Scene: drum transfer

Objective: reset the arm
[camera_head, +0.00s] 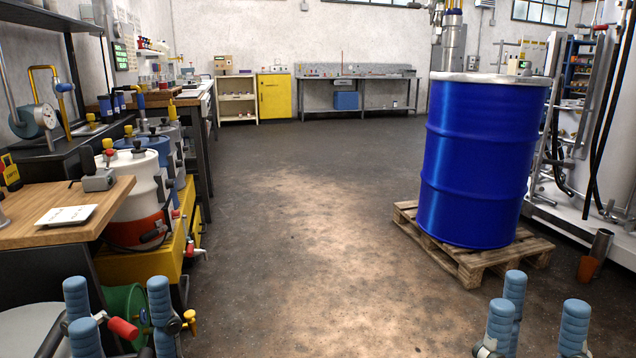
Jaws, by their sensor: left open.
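My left gripper (119,312) is at the bottom left of the head view. Its blue ribbed fingers point up and are spread apart, with nothing between them. It is in front of the left workbench and its yellow stand. My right gripper (540,318) is at the bottom right, also with blue fingers up and apart, and empty. It is in front of the pallet and apart from it. Most of both arms is out of view.
A blue drum (478,165) stands upright on a wooden pallet (535,250) at the right. A wooden-topped bench (100,215) and drums on a yellow stand (155,262) line the left. An orange cup (587,268) is right of the pallet. The middle floor is clear.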

